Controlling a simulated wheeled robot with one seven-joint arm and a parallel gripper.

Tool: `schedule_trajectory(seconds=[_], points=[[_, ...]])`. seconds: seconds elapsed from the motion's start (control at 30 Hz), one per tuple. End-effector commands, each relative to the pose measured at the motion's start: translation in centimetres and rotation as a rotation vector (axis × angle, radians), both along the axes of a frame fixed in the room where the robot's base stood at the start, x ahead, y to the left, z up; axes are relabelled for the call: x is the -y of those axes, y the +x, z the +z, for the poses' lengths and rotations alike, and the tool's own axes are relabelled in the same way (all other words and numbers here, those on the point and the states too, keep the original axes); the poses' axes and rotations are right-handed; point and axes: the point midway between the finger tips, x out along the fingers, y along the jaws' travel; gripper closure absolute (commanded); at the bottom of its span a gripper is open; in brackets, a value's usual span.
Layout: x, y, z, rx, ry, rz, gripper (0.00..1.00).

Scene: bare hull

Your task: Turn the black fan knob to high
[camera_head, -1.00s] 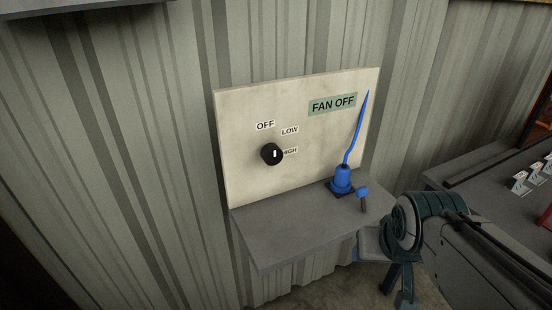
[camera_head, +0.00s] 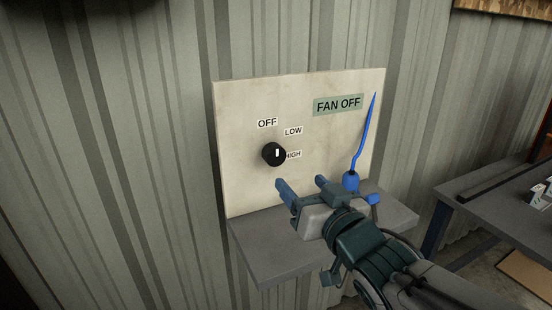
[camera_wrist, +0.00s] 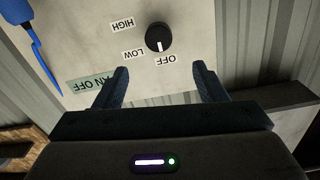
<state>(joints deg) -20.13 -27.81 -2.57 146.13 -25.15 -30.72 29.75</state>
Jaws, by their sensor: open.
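The black fan knob (camera_head: 273,154) sits on a pale upright panel (camera_head: 240,180). Labels OFF (camera_head: 267,123), LOW (camera_head: 293,131) and HIGH (camera_head: 294,155) surround it. Its white mark points toward OFF, clearest on the knob in the wrist view (camera_wrist: 158,38). A green sign (camera_head: 338,104) reads FAN OFF. My gripper (camera_head: 302,184) is open and empty, below and right of the knob and apart from it. In the wrist view, the knob shows beyond the gap between my fingertips (camera_wrist: 160,68).
A grey shelf (camera_head: 262,255) juts out under the panel. A blue stand with a wavy blue strip (camera_head: 362,135) rises at the panel's right, close to my gripper. A dark table (camera_head: 490,200) stands at the right. Space left of the panel is clear.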

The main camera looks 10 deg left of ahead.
Motion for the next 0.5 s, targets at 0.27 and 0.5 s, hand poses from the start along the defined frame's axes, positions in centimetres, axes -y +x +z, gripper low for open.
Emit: schedule_trajectory(seconds=[0.27, 0.5], points=[[-1.0, 1.9, 0.3, -0.008, -0.003, -0.003, 0.35], [-2.5, 4.5, 0.0, -0.006, -0.003, -0.004, 0.35]])
